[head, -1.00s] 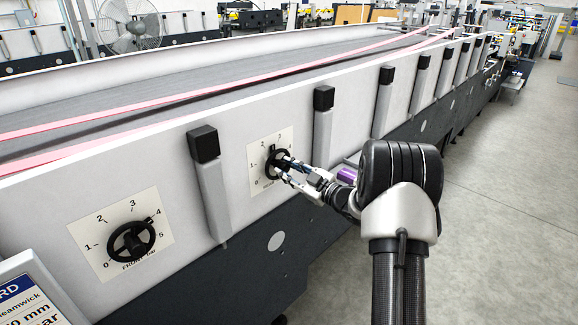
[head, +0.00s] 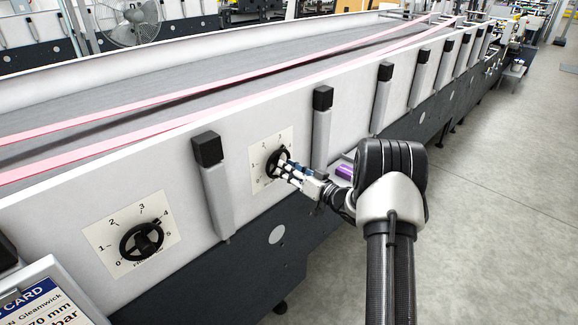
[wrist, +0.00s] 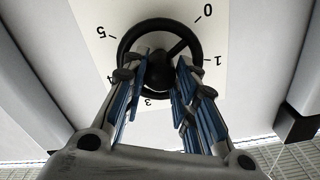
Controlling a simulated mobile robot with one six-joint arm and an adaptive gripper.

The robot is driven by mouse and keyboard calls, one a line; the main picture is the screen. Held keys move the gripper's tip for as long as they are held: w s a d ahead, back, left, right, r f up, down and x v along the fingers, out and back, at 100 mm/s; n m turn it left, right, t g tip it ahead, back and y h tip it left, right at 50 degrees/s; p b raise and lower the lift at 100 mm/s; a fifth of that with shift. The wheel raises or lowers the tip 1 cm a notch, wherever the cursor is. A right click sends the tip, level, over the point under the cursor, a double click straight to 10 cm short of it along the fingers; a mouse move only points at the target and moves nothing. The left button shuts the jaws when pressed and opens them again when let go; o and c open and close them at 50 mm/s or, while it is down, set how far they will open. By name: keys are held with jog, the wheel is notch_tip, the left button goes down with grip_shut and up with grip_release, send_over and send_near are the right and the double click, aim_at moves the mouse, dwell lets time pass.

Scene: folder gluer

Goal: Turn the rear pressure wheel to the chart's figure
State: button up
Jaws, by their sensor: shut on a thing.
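The rear pressure wheel (head: 270,164) is a small black handwheel on a white dial plate on the machine's side. My gripper (head: 283,164) is shut on it, coming from the right. In the wrist view the wheel (wrist: 160,23) appears upside down, with my gripper's fingers (wrist: 160,74) on both sides of its hub. Dial figures 0, 1, 3, 4 and 5 show around it there, 4 partly covered. Which figure the wheel points to is unclear. The job card (head: 42,300) at lower left is cut off; "70 mm" and "bar" show, without a readable pressure figure.
The front pressure wheel (head: 141,242) has its own dial plate, with its knob near 4. Grey upright posts with black caps stand along the machine, one (head: 212,180) between the wheels and another (head: 322,130) right of the rear dial. Open floor (head: 490,200) lies at right.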

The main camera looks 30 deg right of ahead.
jog(key=shift+m+p, duration=0.9)
jog(key=shift+m, duration=1.3)
jog(key=o, duration=1.1)
jog(key=v, duration=1.2)
